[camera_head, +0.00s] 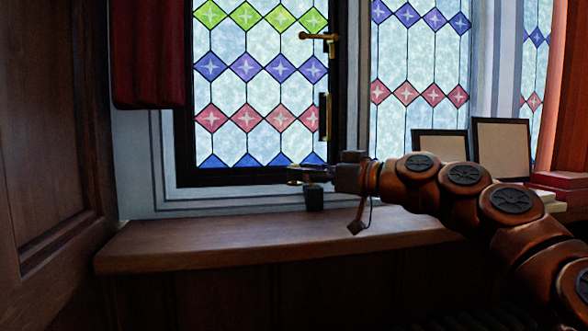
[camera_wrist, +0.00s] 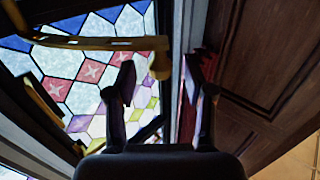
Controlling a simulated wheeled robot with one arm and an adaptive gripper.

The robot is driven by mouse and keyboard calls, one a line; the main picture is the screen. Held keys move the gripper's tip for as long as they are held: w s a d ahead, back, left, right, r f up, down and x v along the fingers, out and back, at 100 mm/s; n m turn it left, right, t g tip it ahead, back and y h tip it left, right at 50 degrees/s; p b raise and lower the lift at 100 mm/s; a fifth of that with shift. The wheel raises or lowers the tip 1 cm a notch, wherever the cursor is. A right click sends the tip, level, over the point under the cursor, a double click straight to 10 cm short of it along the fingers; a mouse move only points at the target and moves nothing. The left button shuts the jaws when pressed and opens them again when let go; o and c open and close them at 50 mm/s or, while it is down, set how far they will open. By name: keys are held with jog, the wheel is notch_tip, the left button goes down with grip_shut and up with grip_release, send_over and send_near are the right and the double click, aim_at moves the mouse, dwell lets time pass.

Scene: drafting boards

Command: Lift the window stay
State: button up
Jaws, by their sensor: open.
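The window stay (camera_wrist: 88,42) is a brass bar with slots and a round knob at its end. In the wrist view it runs from the upper left to just past my left finger. In the head view a little brass (camera_head: 307,167) shows at the window's bottom edge by my gripper, mostly hidden. My gripper (camera_wrist: 166,82) is open with nothing held, its two dark fingers apart. The knob shows between the fingertips in the wrist picture; I cannot tell how deep it lies. In the head view my gripper (camera_head: 298,175) points left above the sill.
The stained-glass window (camera_head: 247,95) has brass handles (camera_head: 318,37) on its right side. A small dark object (camera_head: 314,198) is under my gripper. The wooden sill (camera_head: 200,240) is clear at left. Framed panels (camera_head: 500,148) and books (camera_head: 560,182) stand at right. A red curtain (camera_head: 148,55) hangs at left.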

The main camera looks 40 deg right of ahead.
jog(key=shift+x, duration=1.45)
grip_shut()
